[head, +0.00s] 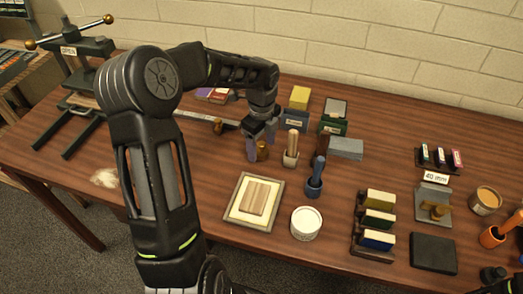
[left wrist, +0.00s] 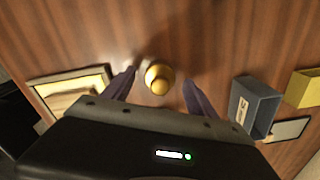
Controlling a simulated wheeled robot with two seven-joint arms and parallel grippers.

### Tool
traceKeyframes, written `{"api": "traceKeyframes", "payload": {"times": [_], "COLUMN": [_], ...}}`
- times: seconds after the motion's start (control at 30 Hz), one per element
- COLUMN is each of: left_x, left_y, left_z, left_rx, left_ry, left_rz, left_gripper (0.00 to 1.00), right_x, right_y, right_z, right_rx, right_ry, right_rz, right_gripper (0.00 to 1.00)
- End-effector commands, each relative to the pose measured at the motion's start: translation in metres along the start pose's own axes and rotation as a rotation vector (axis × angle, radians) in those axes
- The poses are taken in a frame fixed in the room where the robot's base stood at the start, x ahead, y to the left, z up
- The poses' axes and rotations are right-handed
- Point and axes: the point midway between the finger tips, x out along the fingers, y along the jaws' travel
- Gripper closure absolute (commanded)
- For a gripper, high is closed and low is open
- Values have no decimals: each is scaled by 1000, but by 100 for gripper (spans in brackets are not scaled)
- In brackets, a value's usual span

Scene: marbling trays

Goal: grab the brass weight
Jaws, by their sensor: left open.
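The brass weight (head: 262,150) is a small round knobbed piece standing on the wooden table, partly hidden by my gripper in the head view. In the left wrist view the brass weight (left wrist: 158,77) shows from above, between the two fingers. My left gripper (head: 259,143) is open and points down at it. In the left wrist view the fingers (left wrist: 158,84) stand apart on either side, with a visible gap to the weight. My right gripper is not clearly seen.
A framed tray with a striped block (head: 233,205) lies in front of the weight. A metal bar (head: 188,115) lies behind left. A blue-grey box (left wrist: 262,100) shows in the left wrist view.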

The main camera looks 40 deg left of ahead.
Motion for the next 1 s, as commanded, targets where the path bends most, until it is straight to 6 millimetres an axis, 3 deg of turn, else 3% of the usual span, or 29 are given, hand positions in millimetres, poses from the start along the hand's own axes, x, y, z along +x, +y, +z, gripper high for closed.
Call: {"api": "traceKeyframes", "payload": {"times": [0.3, 1.0], "left_x": [0, 0], "left_y": [0, 0], "left_z": [0, 0], "left_rx": [0, 0], "left_ry": [0, 0], "left_rz": [0, 0], "left_gripper": [35, 92], "right_x": [0, 0], "right_y": [0, 0], "right_z": [0, 0], "right_rx": [0, 0], "right_ry": [0, 0], "right_rz": [0, 0], "right_gripper": [60, 60]}}
